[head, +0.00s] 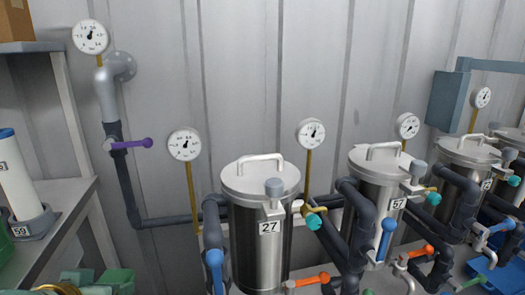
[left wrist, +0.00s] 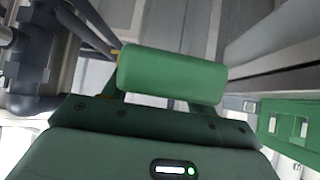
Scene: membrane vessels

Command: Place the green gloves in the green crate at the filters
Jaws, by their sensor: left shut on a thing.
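In the left wrist view my left gripper (left wrist: 167,84) is shut on the green gloves (left wrist: 172,70), which look like a smooth rolled green bundle across the jaws. The fingertips are mostly hidden behind the bundle. A green crate-like wall with slots (left wrist: 288,126) shows at the right edge of that view, apart from the gloves. My right gripper is not in view.
Steel filter vessels numbered 27 (head: 260,240) and 57 (head: 375,195) stand in a row with dark pipes and coloured valve handles. A shelf (head: 65,205) at left holds a white cylinder (head: 18,185). A blue tray (head: 495,275) lies at lower right. Gauges line the corrugated wall.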

